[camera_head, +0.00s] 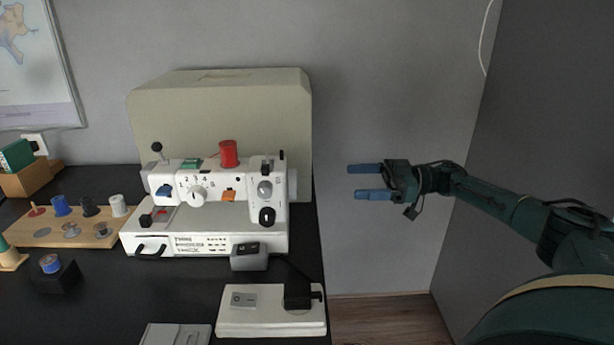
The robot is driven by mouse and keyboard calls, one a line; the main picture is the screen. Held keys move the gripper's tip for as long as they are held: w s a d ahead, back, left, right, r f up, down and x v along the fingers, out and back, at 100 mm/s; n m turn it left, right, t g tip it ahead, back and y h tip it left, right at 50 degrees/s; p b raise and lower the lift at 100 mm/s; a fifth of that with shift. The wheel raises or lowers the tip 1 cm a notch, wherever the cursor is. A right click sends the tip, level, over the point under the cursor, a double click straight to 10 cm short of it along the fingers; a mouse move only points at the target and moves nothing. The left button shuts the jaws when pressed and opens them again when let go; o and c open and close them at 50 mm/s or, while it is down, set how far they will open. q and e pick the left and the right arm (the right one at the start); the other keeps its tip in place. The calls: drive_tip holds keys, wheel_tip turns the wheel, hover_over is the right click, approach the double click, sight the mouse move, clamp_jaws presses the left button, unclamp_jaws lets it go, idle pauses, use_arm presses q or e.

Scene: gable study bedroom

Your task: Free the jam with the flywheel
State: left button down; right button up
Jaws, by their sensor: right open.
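A white sewing machine (225,215) stands on the black table, with a red thread spool (228,154) on top and a numbered dial (197,196) on its front. The pale flywheel (292,185) shows edge-on at the machine's right end. My right gripper (360,182) reaches in from the right, its two blue fingers open and empty, pointing left at about the flywheel's height. A clear gap lies between the fingertips and the flywheel. Any jam inside the machine cannot be made out. My left gripper is not in view.
A beige cover (220,100) stands behind the machine. A wooden spool rack (80,232) is at its left. A grey switch box (249,257) and a white foot pedal (272,318) are in front. Grey wall and floor (392,318) are right of the table edge.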

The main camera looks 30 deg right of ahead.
sight(293, 184)
drive_tip(key=x, duration=1.3)
drive_tip(key=shift+s, duration=0.15)
drive_tip(key=shift+c, duration=0.6)
drive_tip(key=c, duration=0.9)
